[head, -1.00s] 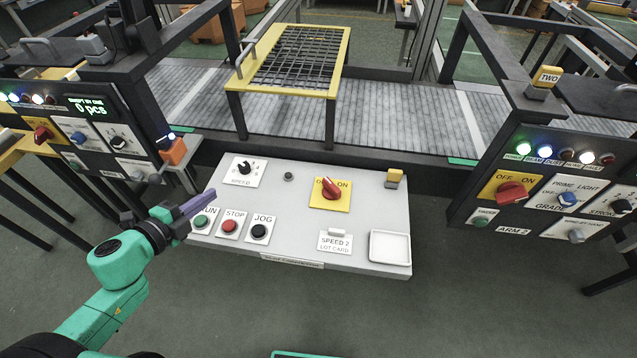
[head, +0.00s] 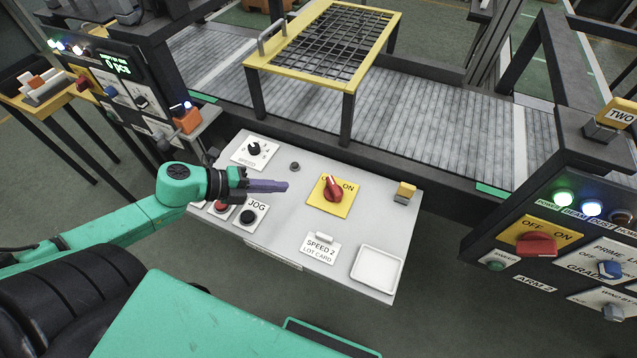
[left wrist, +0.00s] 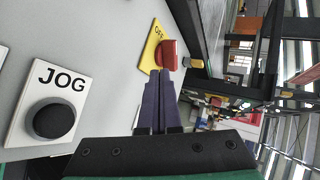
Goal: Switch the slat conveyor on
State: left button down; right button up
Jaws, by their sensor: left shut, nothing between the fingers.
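The slat conveyor (head: 420,120) runs across the back of the head view behind a grey control panel (head: 290,215). A red rotary switch (head: 333,187) sits on a yellow OFF/ON plate (head: 327,206) in the panel's middle. It also shows in the left wrist view (left wrist: 168,54), just beyond the fingertips. My left gripper (head: 286,186) is shut and empty, over the panel to the left of the switch, with a gap between them. In the left wrist view its purple fingers (left wrist: 160,80) point toward the switch. My right gripper is not in view.
The panel also has a black JOG button (head: 248,217), a speed knob (head: 254,148), a lot card (head: 320,247), a white tray (head: 377,268) and a yellow block (head: 405,192). A yellow guard (head: 325,40) spans the conveyor. Other machine panels (head: 540,240) flank it.

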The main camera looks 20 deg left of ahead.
aim_at(328, 184)
pick_arm(q)
jog(key=b+x, duration=0.1)
jog(key=x, duration=0.3)
jog(key=shift+w+d+f, duration=0.15)
jog(key=shift+w+f, duration=0.15)
jog(key=w+d, duration=0.2)
jog(key=w+d+p, duration=0.1)
jog(key=d, duration=0.1)
jog(key=shift+w+f, duration=0.1)
jog(key=shift+f, duration=0.25)
jog(key=shift+w+d+f, duration=0.15)
jog(key=shift+w+d, duration=0.1)
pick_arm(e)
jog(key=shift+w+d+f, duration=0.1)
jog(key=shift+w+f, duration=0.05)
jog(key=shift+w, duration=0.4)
pick_arm(q)
jog(key=shift+f+b, duration=0.15)
jog(key=shift+b, duration=0.25)
jog(key=shift+w+a+m+b, duration=0.1)
jog(key=shift+w+m+b, duration=0.05)
jog(key=shift+m+b, duration=0.2)
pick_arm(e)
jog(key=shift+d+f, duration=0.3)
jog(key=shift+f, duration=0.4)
pick_arm(q)
jog(key=shift+g+h, duration=0.3)
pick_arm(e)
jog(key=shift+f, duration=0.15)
